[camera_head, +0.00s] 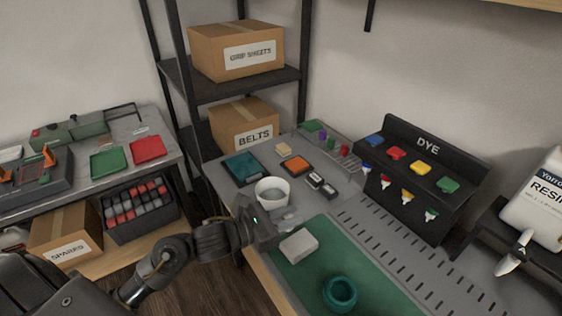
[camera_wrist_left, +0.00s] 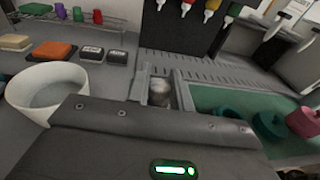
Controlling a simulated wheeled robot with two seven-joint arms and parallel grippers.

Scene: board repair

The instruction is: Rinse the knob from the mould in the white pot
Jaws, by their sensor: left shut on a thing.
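The white pot (camera_head: 272,191) stands on the grey bench and looks to hold clear liquid; in the left wrist view the pot (camera_wrist_left: 72,76) is at the left. My left gripper (camera_head: 284,220) is beside the pot, on its near side, outside the rim. It is shut on a small pale knob (camera_wrist_left: 160,93), mostly hidden between the fingers. A white block (camera_head: 298,245), possibly the mould, lies on the green mat just right of the gripper. My right gripper is not in view.
A teal ring-shaped part (camera_head: 340,293) lies on the green mat (camera_head: 375,280). A pink part (camera_wrist_left: 304,122) shows in the wrist view. Behind the pot are a teal tray (camera_head: 242,168), an orange pad (camera_head: 296,164) and dark blocks. The DYE rack (camera_head: 420,172) stands right.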

